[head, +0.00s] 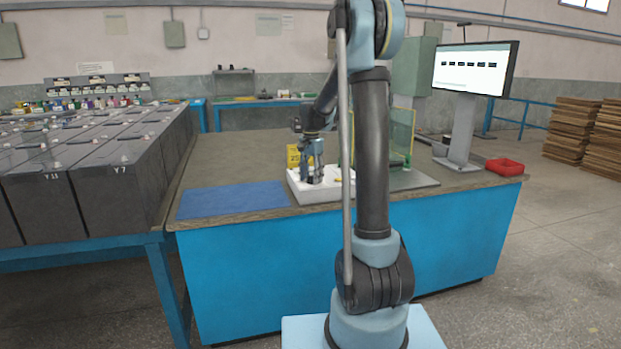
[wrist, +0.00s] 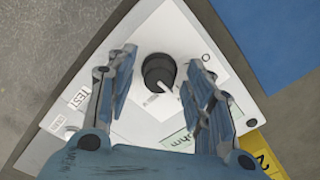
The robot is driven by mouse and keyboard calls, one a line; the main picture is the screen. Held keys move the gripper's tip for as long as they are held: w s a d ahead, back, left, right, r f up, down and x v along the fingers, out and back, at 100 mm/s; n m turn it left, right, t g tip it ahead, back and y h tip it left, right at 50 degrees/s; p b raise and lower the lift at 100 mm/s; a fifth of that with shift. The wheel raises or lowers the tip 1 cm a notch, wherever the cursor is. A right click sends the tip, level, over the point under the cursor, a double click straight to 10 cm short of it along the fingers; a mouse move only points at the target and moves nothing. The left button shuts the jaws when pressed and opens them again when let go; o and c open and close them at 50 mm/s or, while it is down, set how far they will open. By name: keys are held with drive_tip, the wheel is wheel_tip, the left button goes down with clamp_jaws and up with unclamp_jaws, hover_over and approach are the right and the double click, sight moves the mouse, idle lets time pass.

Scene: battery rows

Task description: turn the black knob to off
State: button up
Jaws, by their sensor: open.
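The black knob (wrist: 158,72) stands on the white panel of a box (wrist: 178,28) in the wrist view. A light pointer mark on the knob points toward the lower right of that picture. My gripper (wrist: 168,65) is open, with one finger on each side of the knob and gaps between fingers and knob. In the head view my gripper (head: 314,178) is over the white box (head: 308,192) on the bench, and the knob is hidden there.
A blue mat (head: 232,200) lies left of the box on the bench (head: 222,160). A yellow sign (head: 293,157) and a green-framed guard (head: 402,135) stand close behind it. A monitor (head: 474,70) and red tray (head: 505,166) are at right. Battery rows (head: 110,188) stand left.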

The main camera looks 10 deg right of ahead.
drive_tip(key=c, duration=1.1)
drive_tip(key=shift+n, duration=0.3)
drive_tip(key=n, duration=0.5)
drive_tip(key=shift+n, duration=0.3)
drive_tip(key=n, duration=0.5)
drive_tip(key=shift+n, duration=0.3)
